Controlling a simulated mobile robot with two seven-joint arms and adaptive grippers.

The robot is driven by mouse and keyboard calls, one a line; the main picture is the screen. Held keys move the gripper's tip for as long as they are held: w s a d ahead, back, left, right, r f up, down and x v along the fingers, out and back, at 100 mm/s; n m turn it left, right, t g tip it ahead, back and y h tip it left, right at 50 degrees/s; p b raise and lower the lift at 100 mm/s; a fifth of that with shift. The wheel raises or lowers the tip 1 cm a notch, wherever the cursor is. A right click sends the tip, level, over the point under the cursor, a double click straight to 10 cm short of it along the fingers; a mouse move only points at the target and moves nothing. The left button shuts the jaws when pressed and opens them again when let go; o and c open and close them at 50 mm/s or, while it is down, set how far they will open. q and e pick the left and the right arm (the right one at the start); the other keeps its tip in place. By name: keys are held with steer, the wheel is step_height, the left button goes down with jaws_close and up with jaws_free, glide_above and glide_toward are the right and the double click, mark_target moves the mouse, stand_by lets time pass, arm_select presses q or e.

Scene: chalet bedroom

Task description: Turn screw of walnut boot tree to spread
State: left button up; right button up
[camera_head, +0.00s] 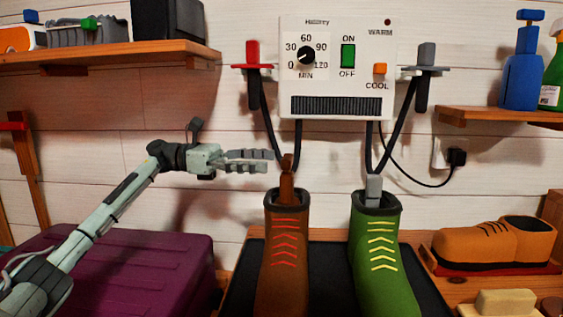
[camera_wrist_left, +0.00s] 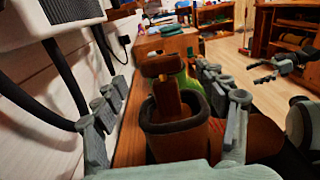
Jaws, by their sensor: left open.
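The walnut boot tree (camera_head: 286,187) stands upright in the brown boot (camera_head: 285,255), its brown top sticking out of the opening. In the left wrist view the boot tree (camera_wrist_left: 167,98) rises from the boot's dark collar, with a brown crosspiece at its top. My left gripper (camera_head: 271,161) is open and empty. It comes in level from the left, its fingertips just left of the tree's top in the head view. In the left wrist view its fingers lie either side of the tree, apart from it. My right gripper (camera_wrist_left: 256,74) shows small at the right there; its opening is unclear.
A green boot (camera_head: 377,255) with a grey tree (camera_head: 374,188) stands to the right. A white dryer box (camera_head: 337,70) with dark hoses hangs close above. A purple case (camera_head: 130,270) lies under my left arm. An orange shoe (camera_head: 495,245) sits far right.

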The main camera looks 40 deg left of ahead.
arm_select(q)
steer(key=v, duration=0.6)
steer(key=shift+a, duration=0.15)
steer(key=shift+s, duration=0.1)
